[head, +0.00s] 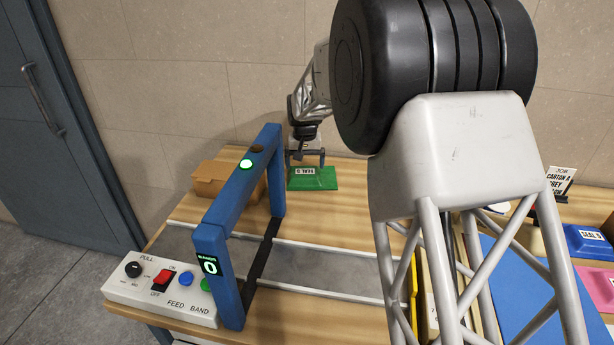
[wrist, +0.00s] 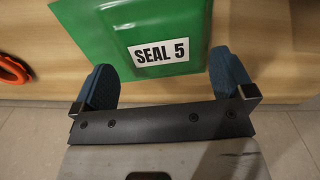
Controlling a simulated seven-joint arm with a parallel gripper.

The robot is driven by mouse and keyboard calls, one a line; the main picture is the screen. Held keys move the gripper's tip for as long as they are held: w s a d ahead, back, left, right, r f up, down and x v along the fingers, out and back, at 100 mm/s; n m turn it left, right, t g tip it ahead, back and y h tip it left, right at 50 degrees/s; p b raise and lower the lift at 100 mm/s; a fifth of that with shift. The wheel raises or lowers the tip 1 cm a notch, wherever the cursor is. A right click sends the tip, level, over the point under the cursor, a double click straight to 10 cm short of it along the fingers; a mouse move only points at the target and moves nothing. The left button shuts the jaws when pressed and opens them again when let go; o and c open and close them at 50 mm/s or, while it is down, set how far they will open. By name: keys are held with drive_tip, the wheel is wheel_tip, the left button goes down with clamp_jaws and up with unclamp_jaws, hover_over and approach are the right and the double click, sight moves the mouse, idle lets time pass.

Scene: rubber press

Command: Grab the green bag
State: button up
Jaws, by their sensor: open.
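The green bag (head: 322,179) lies flat on the table behind the blue frame in the head view. A white label on it reads "SEAL 5" in the wrist view, where the green bag (wrist: 95,22) fills the upper middle. Nothing is held. Whether the fingertips touch the bag or table cannot be told.
A blue frame (head: 228,212) spans a grey belt (head: 330,265) left of centre. A control box (head: 160,290) stands in front left. A cardboard box (head: 212,180) is left of the bag. Blue (head: 588,242) and pink (head: 594,288) packets lie at right. An orange ring (wrist: 12,70) shows at the wrist view's left.

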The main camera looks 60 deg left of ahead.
sight(305, 172)
drive_tip(key=shift+f, duration=1.65)
drive_tip(key=c, duration=0.6)
drive_tip(key=shift+c, duration=0.2)
drive_tip(key=shift+r, duration=0.1)
wheel_tip(305, 172, up, 10)
